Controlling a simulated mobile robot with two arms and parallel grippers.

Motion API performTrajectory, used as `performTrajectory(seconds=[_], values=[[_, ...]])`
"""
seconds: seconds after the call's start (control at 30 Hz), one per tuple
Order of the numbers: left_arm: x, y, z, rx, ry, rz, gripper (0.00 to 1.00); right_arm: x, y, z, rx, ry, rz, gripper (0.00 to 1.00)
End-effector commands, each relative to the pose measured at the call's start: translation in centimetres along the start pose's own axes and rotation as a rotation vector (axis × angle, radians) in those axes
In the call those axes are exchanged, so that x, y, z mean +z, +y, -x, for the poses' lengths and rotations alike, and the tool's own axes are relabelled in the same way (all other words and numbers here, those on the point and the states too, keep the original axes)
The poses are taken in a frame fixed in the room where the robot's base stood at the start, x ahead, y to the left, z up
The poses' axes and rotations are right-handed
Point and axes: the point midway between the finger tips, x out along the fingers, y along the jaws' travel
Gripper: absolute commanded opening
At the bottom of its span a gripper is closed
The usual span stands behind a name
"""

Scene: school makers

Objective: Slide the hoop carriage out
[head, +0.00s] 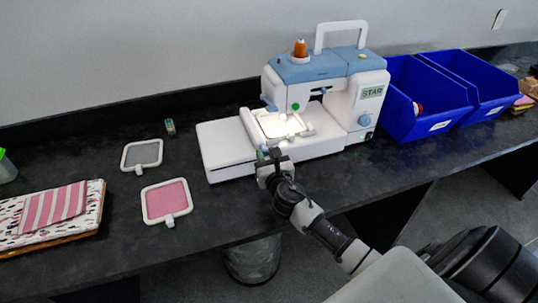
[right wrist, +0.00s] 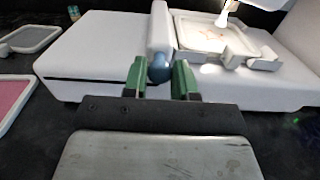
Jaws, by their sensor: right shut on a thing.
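The white and blue sewing machine (head: 300,80) stands on the dark counter. Its hoop carriage (head: 252,132), a white bar, lies across the machine's flat bed and also shows in the right wrist view (right wrist: 161,32). A hoop (head: 275,124) with pale fabric sits to the right of the bar, under the lit needle area. My right gripper (head: 268,156) is at the carriage's front end. In the right wrist view its green fingers (right wrist: 160,78) are shut on the round blue knob (right wrist: 160,68) there. My left gripper is out of view.
A grey hoop (head: 142,155), a pink hoop (head: 166,201) and a small spool-like item (head: 170,127) lie left of the machine. Folded fabrics (head: 50,217) are at far left. Blue bins (head: 424,98) stand close on the right. Counter in front of the bed is clear.

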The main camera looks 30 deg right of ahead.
Motion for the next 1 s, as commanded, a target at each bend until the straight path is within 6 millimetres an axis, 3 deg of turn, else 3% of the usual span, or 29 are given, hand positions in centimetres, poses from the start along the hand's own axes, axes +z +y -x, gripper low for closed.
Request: performTrajectory(seconds=[0.6,0.8,1.0], values=[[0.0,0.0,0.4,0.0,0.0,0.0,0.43,-0.1,12.6,0.1,0.006,0.001,-0.003,0.0],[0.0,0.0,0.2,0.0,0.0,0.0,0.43,-0.1,15.1,0.1,0.005,0.002,-0.003,0.0],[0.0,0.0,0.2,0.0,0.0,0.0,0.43,0.0,16.1,0.1,0.005,0.001,-0.002,0.0]])
